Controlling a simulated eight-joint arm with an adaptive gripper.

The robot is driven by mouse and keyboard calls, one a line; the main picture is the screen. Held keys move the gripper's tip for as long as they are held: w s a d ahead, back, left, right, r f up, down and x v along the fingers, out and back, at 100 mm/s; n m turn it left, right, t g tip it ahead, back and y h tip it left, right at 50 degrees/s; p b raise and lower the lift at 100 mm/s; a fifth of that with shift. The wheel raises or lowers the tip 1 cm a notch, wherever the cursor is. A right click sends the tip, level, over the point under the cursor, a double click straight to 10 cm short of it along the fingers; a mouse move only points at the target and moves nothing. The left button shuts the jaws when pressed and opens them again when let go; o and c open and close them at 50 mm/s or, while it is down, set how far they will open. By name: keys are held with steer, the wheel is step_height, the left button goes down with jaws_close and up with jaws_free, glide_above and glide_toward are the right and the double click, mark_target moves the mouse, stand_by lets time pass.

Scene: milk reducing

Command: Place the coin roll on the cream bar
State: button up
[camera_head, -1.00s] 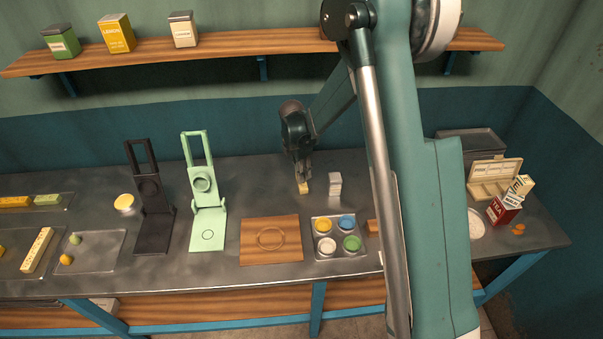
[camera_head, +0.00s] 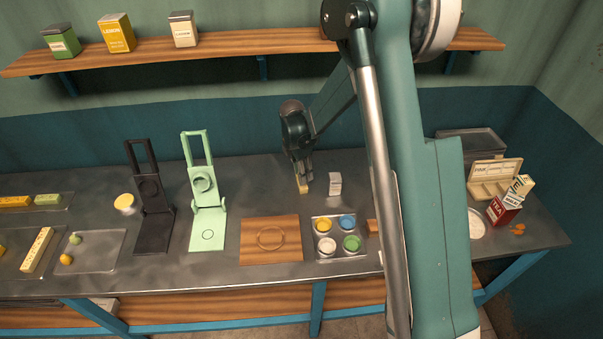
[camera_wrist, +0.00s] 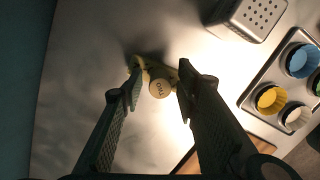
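A small pale yellow block (camera_head: 303,187) is on the counter directly below my gripper (camera_head: 305,178). In the wrist view a yellowish bar-like piece (camera_wrist: 154,70) lies between and just beyond the fingertips. A round cream end (camera_wrist: 159,88) with dark lettering, perhaps the coin roll, shows at its near side. I cannot tell whether it rests on the bar or stands beside it. My gripper, also in the wrist view (camera_wrist: 160,80), has its fingers spread on either side of these pieces. The fingertips partly hide the ends of the yellowish piece.
A white-grey perforated box (camera_head: 335,184) stands just right of the gripper. A tray of coloured cups (camera_head: 340,257) and a wooden board (camera_head: 270,258) lie nearer the front. A green folding stand (camera_head: 208,225) and a black one (camera_head: 153,225) stand to the left.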

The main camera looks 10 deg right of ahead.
step_height(320, 180, up, 12)
steer(key=a, duration=0.1)
steer(key=shift+s+a, duration=0.15)
steer(key=shift+s, duration=0.2)
stand_by(0.9)
steer(key=s+d+r+m+t, duration=0.1)
steer(key=s+d+r+m, duration=0.25)
steer(key=s+r, duration=0.25)
steer(key=s+d+r+m+t+y, duration=0.1)
steer(key=s+d+r+m, duration=0.1)
steer(key=s+r+m, duration=0.3)
steer(key=s+d+r+m+t, duration=0.1)
steer(key=s+d+r+m, duration=0.2)
steer(key=s+r, duration=0.4)
steer(key=s+d+m+t, duration=0.1)
steer(key=s+d+m, duration=0.2)
steer(key=s+m, duration=0.3)
steer(key=s+d+m+t, duration=0.2)
steer(key=s+m, duration=0.4)
steer(key=s, duration=0.9)
steer(key=shift+s+d+r+t, duration=0.25)
steer(key=shift+d+r+t, duration=0.1)
steer(key=shift+d, duration=0.1)
